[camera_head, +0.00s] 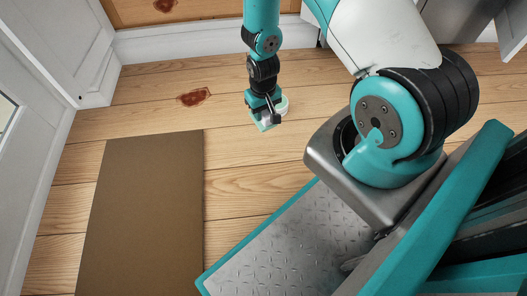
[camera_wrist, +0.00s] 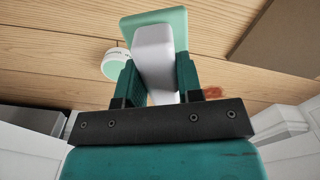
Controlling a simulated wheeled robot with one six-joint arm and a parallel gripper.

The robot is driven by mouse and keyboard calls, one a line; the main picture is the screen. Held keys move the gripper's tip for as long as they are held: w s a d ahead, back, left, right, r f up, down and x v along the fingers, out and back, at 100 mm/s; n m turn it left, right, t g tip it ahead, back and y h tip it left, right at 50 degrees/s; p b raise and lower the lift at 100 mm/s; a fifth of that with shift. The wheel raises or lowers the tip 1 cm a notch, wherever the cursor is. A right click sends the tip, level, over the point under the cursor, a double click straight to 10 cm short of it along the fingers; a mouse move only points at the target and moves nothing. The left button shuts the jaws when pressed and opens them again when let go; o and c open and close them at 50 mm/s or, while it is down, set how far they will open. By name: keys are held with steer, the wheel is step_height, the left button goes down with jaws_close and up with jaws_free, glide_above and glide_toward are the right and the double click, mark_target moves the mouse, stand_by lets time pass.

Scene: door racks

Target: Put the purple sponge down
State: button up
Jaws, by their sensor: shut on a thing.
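I cannot tell from these views whether the sponge touches the floor.
A round white and mint-green object (camera_head: 282,104) is right beside my gripper, and shows behind the sponge in the wrist view (camera_wrist: 116,64). A reddish-brown stain (camera_head: 195,97) and brown mat (camera_head: 140,215) lie left. White cabinets (camera_head: 62,40) stand at left.

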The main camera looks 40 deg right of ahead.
step_height(320, 180, down, 19)
steer(key=b, duration=1)
steer(key=shift+r, duration=0.2)
steer(key=shift+f, duration=0.15)
steer(key=o, duration=1)
